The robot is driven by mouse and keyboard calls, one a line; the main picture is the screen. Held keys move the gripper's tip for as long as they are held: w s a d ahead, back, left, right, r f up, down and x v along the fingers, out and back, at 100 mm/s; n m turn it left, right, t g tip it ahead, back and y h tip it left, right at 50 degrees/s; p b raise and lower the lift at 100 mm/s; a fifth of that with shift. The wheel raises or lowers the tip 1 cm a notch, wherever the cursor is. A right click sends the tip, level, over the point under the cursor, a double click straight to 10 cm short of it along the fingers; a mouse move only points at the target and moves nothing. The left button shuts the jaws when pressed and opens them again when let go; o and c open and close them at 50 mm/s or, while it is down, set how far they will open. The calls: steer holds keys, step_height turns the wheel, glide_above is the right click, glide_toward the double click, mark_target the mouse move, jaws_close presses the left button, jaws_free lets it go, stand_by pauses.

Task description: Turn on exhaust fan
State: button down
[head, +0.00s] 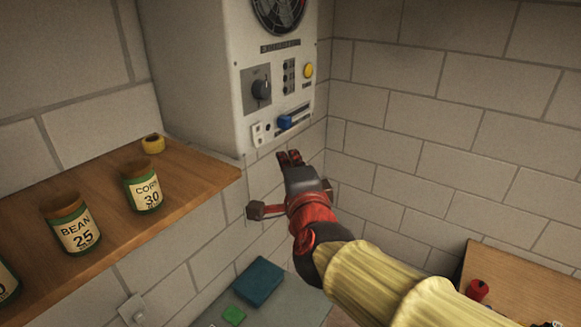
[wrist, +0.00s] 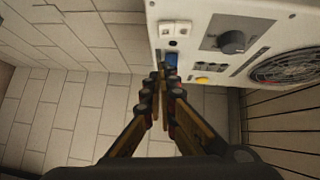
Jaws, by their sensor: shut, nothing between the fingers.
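The exhaust fan unit (head: 220,70) is a white wall box with a round dark fan grille (head: 279,12) at its top. Its front panel has a dark rotary knob (head: 261,89), a yellow button (head: 308,70) and a blue switch (head: 291,121) near the lower edge. My gripper (head: 290,158) is shut and empty, just below the panel's bottom edge. In the wrist view the closed fingertips (wrist: 161,72) are close to the blue switch (wrist: 172,60) and overlap its lower part. I cannot tell whether they touch it.
A wooden shelf (head: 205,185) at the left holds labelled cans, including a corn can (head: 142,187) and a bean can (head: 73,222), and a yellow roll (head: 153,143). A teal box (head: 258,281) lies below. A wooden surface (head: 520,285) is at lower right.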

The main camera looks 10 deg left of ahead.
mark_target(258, 135)
steer(key=w+a+p, duration=0.2)
steer(key=w+a, duration=0.3)
steer(key=shift+w+f, duration=0.15)
steer(key=shift+f, duration=0.25)
steer(key=shift+a+f+b, duration=0.1)
steer(key=shift+a+b, duration=0.05)
steer(key=shift+b, duration=0.15)
